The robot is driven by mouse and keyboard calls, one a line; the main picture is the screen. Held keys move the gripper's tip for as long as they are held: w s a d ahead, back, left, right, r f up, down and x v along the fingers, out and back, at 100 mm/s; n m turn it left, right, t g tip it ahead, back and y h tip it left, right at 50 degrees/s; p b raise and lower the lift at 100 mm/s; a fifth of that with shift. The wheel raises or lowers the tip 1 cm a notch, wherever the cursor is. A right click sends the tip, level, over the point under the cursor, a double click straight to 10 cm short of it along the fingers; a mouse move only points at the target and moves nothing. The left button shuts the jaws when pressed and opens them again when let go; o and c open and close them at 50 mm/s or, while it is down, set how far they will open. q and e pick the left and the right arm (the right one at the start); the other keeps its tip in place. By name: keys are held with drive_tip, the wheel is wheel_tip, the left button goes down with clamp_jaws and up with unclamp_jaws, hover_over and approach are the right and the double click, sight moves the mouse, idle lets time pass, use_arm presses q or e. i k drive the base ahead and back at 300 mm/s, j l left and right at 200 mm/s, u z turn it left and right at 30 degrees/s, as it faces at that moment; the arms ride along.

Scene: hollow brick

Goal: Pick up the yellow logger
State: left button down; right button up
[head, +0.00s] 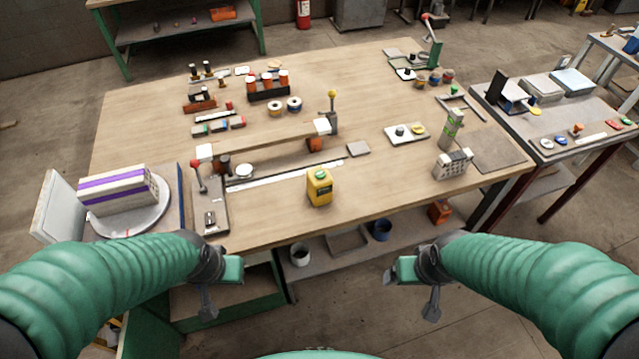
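A yellow box-like container with a green top (319,188) stands upright near the front edge of the wooden workbench; it is the largest yellow thing here, but I cannot tell if it is the logger. A small yellow item (418,129) lies on a pale plate farther back right. Another small yellow item (535,112) is on the right side table. My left gripper (222,282) and my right gripper (416,283) are in front of the bench, low and apart from everything on it. Neither visibly holds anything; their finger openings are unclear.
The workbench (270,222) has bare room around the yellow container. Left of it are a red-knobbed fixture (210,205) and a long pale bar (285,176). A grey-white perforated block (453,165) stands to the right. A striped box (118,190) sits on a round plate at far left.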

sight(320, 190)
drive_tip(key=i+l+u, duration=0.25)
drive_tip(key=u, duration=0.15)
drive_tip(key=i+l+u, duration=0.6)
drive_tip(key=l+u, duration=0.15)
